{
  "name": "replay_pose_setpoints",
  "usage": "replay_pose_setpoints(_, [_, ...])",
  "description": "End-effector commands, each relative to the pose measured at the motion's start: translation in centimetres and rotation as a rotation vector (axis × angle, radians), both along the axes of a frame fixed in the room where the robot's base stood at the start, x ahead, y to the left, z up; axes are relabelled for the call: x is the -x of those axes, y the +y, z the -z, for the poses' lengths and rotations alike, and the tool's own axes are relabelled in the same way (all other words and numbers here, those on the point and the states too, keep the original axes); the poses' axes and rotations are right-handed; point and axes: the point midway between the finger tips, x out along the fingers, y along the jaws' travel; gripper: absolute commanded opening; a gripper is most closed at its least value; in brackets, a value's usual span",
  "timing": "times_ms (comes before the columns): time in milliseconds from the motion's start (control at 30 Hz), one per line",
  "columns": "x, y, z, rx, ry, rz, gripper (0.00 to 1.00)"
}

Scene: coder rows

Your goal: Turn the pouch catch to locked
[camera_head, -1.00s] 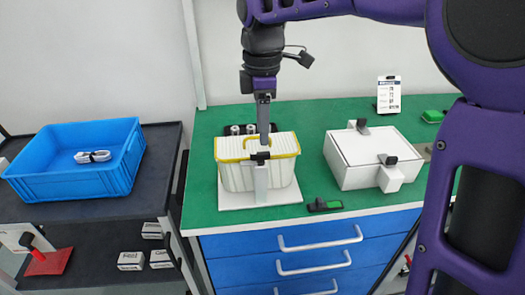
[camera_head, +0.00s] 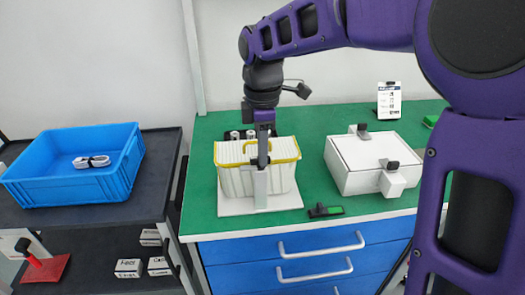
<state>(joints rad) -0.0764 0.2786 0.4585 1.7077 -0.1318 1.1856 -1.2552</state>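The pouch (camera_head: 232,178) is a white ribbed container with a yellow band around its top. It stands upright on a white base plate (camera_head: 285,203) on the green bench. A pale upright post (camera_head: 260,188) stands at its front middle, with a small dark piece at its top that I take to be the catch. My gripper (camera_head: 262,161) points down in front of the pouch, its tip at that dark piece. The tip is small and dark, so the finger gap and any grip on the catch cannot be made out. The catch's setting is not readable.
A white box (camera_head: 357,160) with dark-topped clips stands to the right. A small black and green item (camera_head: 325,211) lies near the bench's front edge. A dark rack (camera_head: 237,133) is behind the pouch. A blue bin (camera_head: 75,165) sits on the cart at left.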

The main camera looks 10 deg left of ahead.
Motion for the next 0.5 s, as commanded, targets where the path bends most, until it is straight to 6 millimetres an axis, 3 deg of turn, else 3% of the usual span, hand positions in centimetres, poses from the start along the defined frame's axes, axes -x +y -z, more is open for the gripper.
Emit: replay_pose_setpoints(500, [0.05,-0.02,-0.13,0.001,0.001,0.043,0.00])
